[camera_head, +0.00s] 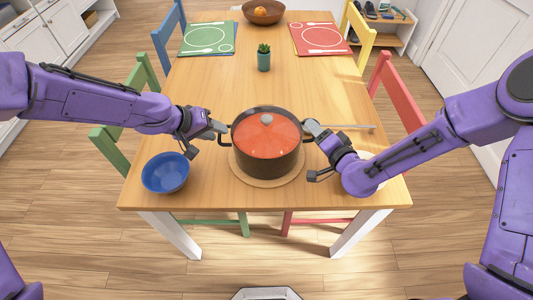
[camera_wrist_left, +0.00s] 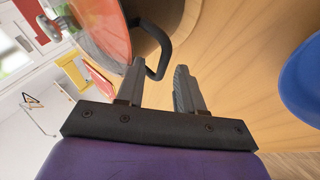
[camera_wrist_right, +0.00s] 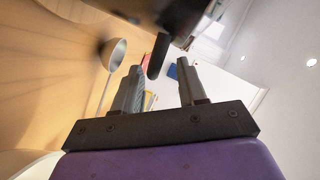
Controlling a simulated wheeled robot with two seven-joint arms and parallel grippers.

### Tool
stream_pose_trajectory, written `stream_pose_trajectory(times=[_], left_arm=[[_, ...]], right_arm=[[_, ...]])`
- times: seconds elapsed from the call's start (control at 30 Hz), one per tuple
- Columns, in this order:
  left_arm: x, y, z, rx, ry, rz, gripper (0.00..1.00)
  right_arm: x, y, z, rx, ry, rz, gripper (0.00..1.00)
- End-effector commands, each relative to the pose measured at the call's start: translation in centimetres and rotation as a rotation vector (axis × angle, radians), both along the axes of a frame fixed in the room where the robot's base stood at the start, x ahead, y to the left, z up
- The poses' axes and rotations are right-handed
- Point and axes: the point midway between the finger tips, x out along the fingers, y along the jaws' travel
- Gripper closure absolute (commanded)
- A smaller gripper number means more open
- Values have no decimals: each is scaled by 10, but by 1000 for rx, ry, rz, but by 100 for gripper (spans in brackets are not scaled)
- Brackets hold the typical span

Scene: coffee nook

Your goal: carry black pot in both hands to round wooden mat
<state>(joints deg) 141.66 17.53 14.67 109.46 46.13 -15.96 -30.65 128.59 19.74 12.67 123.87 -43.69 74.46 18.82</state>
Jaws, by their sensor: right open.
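The black pot (camera_head: 268,158) has a glass lid over red contents and stands upright on the round wooden mat (camera_head: 268,183), whose rim shows around its front. My left gripper (camera_head: 222,127) is at the pot's left handle. In the left wrist view its fingers (camera_wrist_left: 160,85) are apart, with the handle loop (camera_wrist_left: 162,62) reaching toward the gap. My right gripper (camera_head: 308,127) is at the pot's right side. In the right wrist view its fingers (camera_wrist_right: 158,85) are apart, with the dark handle (camera_wrist_right: 157,56) near the gap between their tips.
A blue bowl (camera_head: 165,173) stands at the table's front left. A ladle (camera_wrist_right: 113,55) lies right of the pot, and a white dish (camera_head: 369,158) is partly hidden by my right arm. A potted plant (camera_head: 264,57), placemats and a fruit bowl (camera_head: 263,11) are farther back. Chairs flank the table.

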Motion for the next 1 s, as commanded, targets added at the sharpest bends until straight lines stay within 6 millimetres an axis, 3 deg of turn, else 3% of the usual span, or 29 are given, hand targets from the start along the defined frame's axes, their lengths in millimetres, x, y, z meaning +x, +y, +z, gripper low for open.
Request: stream_pose_trajectory(times=[0.17,0.5,0.67,0.77,1.0], left_arm=[[-8,11,18,0,-5,1,63],[-42,51,80,-1,-7,0,63],[-49,59,92,0,-2,0,63],[-50,61,93,-1,-2,1,63],[-50,60,93,-1,-2,1,63]], right_arm=[[0,0,0,0,0,0,59],[0,0,0,0,0,0,59],[-1,0,0,0,0,0,59],[-9,-4,2,0,1,-1,59],[-53,-20,12,1,1,-2,59]])
